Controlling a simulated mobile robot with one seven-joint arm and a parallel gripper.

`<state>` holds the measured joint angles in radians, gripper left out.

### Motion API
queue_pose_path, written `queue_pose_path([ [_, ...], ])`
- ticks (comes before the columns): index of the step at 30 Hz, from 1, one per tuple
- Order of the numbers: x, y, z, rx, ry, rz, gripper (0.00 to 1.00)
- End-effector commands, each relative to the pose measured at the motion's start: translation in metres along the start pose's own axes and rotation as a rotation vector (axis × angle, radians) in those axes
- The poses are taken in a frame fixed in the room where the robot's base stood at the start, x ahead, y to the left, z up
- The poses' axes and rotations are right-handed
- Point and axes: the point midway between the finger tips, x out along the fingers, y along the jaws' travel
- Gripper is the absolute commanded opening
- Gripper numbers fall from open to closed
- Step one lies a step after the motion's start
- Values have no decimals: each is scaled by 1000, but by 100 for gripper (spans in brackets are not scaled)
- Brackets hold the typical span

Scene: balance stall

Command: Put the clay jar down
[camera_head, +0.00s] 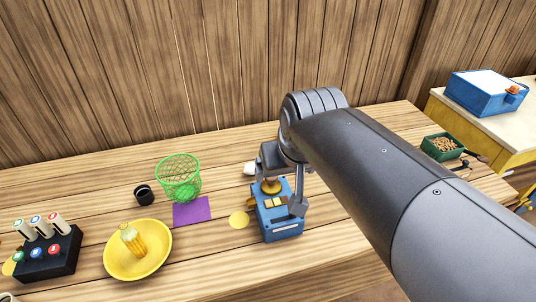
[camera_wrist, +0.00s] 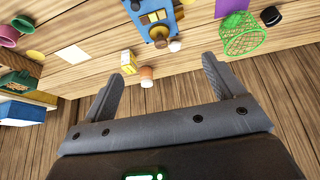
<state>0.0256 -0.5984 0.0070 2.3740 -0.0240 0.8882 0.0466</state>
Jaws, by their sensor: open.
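A small orange-brown jar with a white part, which looks like the clay jar (camera_wrist: 147,82), stands near the back edge of the wooden table in the wrist view. It appears between my gripper's spread fingers (camera_wrist: 164,66), nearer the left finger, with no clear contact. In the head view my gripper (camera_head: 279,192) hangs over the blue device (camera_head: 282,230) and hides part of it. Nothing is visibly held. I cannot make out the jar for certain in the head view; a whitish object (camera_head: 249,169) shows beside the gripper.
Left of the blue device are a purple mat (camera_head: 192,210), green basket (camera_head: 179,178), black cup (camera_head: 144,194), and yellow plate (camera_head: 139,260) bearing a yellow item. A yellow box (camera_wrist: 128,62) is close to the jar. The plank wall (camera_head: 150,70) stands behind the table.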

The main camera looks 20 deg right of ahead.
Motion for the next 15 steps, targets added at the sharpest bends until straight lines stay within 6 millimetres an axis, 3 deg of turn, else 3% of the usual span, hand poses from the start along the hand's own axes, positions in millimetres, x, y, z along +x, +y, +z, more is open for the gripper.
queue_pose_path([
  [3,-3,-4,32,-26,10,-18,87],
  [6,-3,-5,48,-39,12,-27,87],
  [15,-2,-6,56,-48,13,-32,87],
])
